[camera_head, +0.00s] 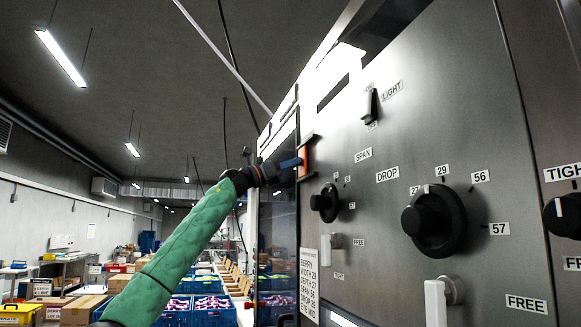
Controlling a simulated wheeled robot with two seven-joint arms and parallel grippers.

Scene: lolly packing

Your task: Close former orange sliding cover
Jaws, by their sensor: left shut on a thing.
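The orange sliding cover (305,161) shows as a small orange strip at the left edge of the grey machine panel (390,140). My left arm, in a green sleeve, reaches up to it from the lower left. My left gripper (298,163) is shut on the orange part, and its fingers hide some of it. How far the cover stands along its slide cannot be told from this view. My right gripper is not in view.
The panel carries a large black knob (434,221), a smaller knob (325,203), a switch (371,105) and white levers (437,302). Blue crates (206,312) and cardboard boxes (80,309) stand lower left.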

